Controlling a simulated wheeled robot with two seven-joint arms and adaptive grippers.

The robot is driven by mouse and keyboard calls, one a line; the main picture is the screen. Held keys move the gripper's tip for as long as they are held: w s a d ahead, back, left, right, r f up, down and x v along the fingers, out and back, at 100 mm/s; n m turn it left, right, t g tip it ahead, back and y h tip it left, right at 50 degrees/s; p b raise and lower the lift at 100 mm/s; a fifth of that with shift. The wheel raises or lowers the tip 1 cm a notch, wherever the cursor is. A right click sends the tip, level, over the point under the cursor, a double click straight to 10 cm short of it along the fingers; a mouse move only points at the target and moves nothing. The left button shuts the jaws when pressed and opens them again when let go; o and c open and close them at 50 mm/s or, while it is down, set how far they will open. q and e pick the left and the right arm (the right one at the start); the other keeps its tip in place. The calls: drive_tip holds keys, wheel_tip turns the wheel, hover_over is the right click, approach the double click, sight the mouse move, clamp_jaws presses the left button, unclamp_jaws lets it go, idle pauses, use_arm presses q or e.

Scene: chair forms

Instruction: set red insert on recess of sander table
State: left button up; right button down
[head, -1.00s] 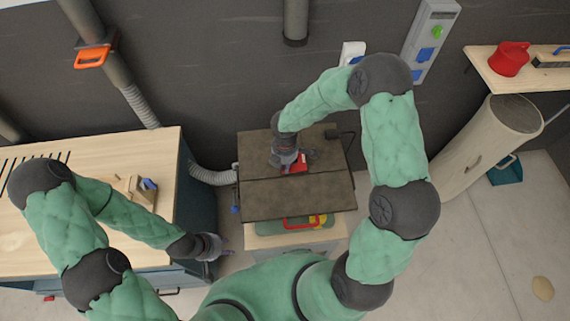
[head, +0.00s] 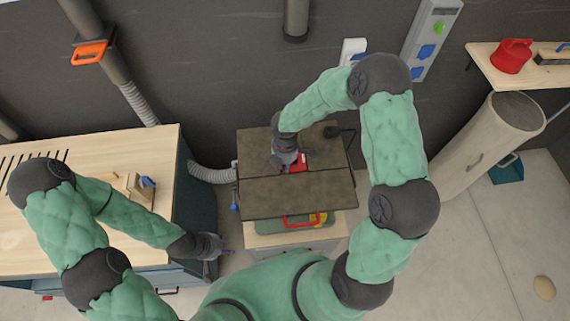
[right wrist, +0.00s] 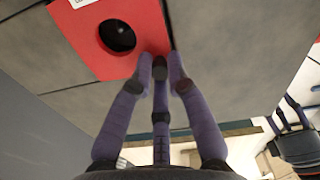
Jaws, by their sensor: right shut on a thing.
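The sander table (head: 300,194) is a dark grey top in the middle of the head view. The red insert (head: 299,164) shows as a small red patch at the middle of this top. In the right wrist view the insert (right wrist: 88,40) is a flat red plate with a round black hole and a white label. My right gripper (head: 290,163) is over the insert, its fingertips (right wrist: 162,72) together at the plate's edge. The recess is hidden, and I cannot tell whether the plate is flush. My left gripper (head: 218,246) hangs beside the wooden bench, its fingers unclear.
A wooden bench (head: 110,150) stands to the left, with a grey hose (head: 208,173) between it and the sander table. A shelf with a red can (head: 512,56) is at the upper right.

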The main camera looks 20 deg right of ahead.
drive_tip(key=shift+f+b, duration=0.3)
drive_tip(key=shift+f, duration=0.1)
drive_tip(key=c, duration=1.1)
unclamp_jaws()
drive_tip(key=shift+r, duration=0.1)
wheel_tip(320, 180, up, 12)
drive_tip(key=shift+f, duration=0.1)
